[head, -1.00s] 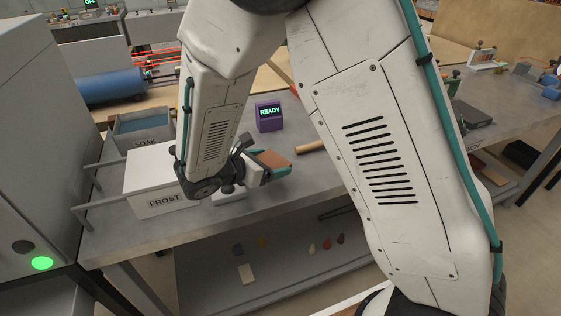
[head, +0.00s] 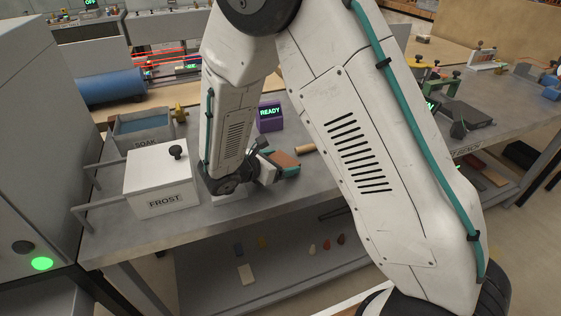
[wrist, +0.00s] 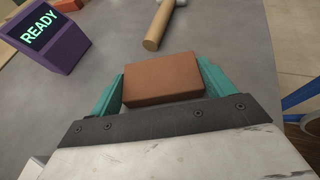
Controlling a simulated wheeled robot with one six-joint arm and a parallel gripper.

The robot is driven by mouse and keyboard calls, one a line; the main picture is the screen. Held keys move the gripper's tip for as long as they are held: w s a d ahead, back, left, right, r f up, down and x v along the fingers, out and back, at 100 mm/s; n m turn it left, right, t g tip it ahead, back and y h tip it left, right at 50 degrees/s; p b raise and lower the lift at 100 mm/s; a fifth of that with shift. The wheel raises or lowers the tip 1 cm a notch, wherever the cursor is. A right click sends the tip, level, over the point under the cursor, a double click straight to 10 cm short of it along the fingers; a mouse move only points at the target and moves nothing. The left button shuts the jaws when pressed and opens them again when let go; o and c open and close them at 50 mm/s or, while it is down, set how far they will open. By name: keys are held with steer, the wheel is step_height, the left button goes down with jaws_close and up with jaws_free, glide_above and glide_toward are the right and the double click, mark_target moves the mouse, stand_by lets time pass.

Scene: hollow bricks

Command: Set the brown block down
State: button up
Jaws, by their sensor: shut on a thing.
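The brown block (wrist: 163,79) is between the two teal fingers of my gripper (wrist: 162,86) in the wrist view. The fingers are shut on its left and right sides. In the head view the brown block (head: 284,159) and my gripper (head: 282,165) are over the grey table (head: 240,207), to the right of the white FROST box. I cannot tell whether the block's underside touches the table.
A purple READY box (head: 270,118) stands behind the block. A wooden-handled tool (wrist: 158,28) lies just beyond it. The white FROST box (head: 160,178) and SOAK tank (head: 143,130) stand at the left. Bare table lies right of the gripper.

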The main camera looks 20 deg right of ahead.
steer(key=o, duration=1)
steer(key=shift+r, duration=0.1)
steer(key=v, duration=1.2)
steer(key=shift+r, duration=0.1)
steer(key=s+d+r+m+g+y, duration=0.5)
steer(key=s+d+r+m+g, duration=0.1)
steer(key=s+d+r+m, duration=0.65)
steer(key=s+r+m+y, duration=0.1)
steer(key=s+m+y, duration=0.1)
steer(key=s+m, duration=0.1)
steer(key=s+d+r+m+t+y, duration=0.1)
steer(key=s+m+y, duration=0.2)
steer(key=s, duration=0.3)
steer(key=s+r+m+t+y, duration=0.1)
steer(key=s+r+m+y, duration=0.1)
steer(key=s+m, duration=0.2)
steer(key=shift+s+d+r+y, duration=0.1)
steer(key=shift+s+d+y, duration=0.2)
steer(key=shift+d, duration=0.05)
